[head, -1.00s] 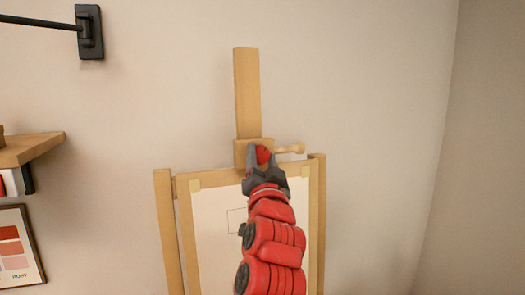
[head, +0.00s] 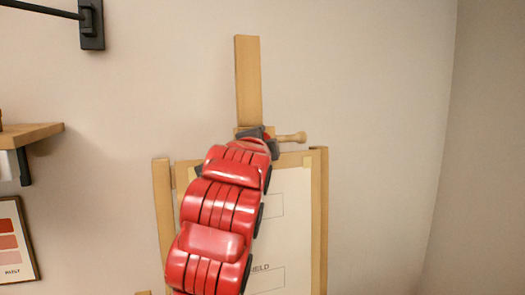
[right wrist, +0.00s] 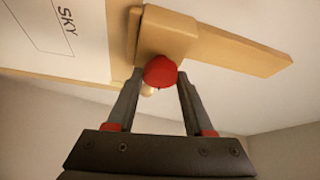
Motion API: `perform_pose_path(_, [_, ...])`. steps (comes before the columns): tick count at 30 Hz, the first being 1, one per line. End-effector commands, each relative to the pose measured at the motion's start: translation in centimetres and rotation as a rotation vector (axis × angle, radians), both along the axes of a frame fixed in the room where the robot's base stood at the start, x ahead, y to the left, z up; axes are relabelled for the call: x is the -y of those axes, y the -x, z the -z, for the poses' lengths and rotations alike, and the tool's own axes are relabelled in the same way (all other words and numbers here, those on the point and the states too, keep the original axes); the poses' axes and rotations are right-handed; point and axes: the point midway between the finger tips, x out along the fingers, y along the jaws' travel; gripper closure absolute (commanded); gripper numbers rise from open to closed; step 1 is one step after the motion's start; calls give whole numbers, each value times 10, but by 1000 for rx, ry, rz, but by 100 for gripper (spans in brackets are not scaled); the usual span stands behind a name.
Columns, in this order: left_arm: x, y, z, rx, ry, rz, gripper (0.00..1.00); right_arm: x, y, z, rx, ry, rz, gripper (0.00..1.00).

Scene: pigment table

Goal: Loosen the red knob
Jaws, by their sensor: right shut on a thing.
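The red knob (right wrist: 160,71) sits on the wooden clamp block (right wrist: 166,36) of an easel, seen in the right wrist view. My right gripper (right wrist: 160,77) has its two dark fingers on either side of the knob and is shut on it. In the head view my red right arm comes up from below, leaning right, and its gripper (head: 258,135) is at the block. There the arm and gripper hide nearly all of the knob. My left gripper is not in view.
A wooden mast (head: 248,85) rises above the block, and a wooden peg (head: 292,138) sticks out to its right. White paper (head: 290,215) is on the easel below. A shelf (head: 30,136) and a framed swatch chart (head: 12,245) are at the left. The wall right of the easel is clear.

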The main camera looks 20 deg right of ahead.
Motion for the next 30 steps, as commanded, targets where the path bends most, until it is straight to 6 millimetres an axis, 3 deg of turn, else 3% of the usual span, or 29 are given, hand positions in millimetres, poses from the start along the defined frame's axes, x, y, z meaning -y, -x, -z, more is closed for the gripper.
perform_pose_path(22, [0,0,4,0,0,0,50,-1,0,-2,-1,-84,5,100])
perform_pose_path(23, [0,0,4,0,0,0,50,-1,0,-2,-1,-84,5,44])
perform_pose_path(27, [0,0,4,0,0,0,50,-1,-1,-1,-2,-84,6,19])
perform_pose_path(30, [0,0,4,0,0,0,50,-1,-1,-1,-2,-84,6,19])
